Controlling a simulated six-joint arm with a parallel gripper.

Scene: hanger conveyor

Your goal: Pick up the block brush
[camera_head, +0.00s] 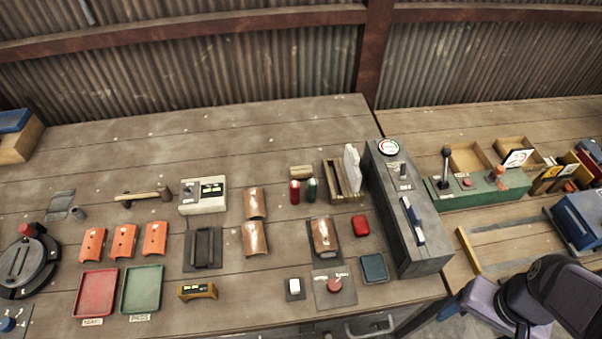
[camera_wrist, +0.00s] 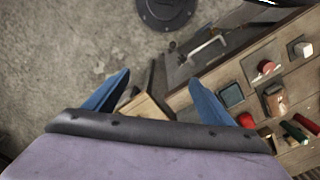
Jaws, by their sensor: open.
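A small tan wooden block (camera_head: 301,172), which looks like the block brush, lies on the workbench (camera_head: 330,110) behind a red and a green cylinder. Its bristles are too small to make out. I cannot pick it out surely in the wrist view. My gripper (camera_wrist: 157,88) has its two blue fingers spread apart with nothing held between them. It is off the bench's front edge, over the floor, well to the right of and nearer than the block. In the head view my arm shows at the lower right.
A grey control box (camera_head: 412,225) stands between my gripper and the block. A wooden rack with white plates (camera_head: 351,168) is right beside the block. A hammer (camera_head: 145,195) lies left; bench behind is clear.

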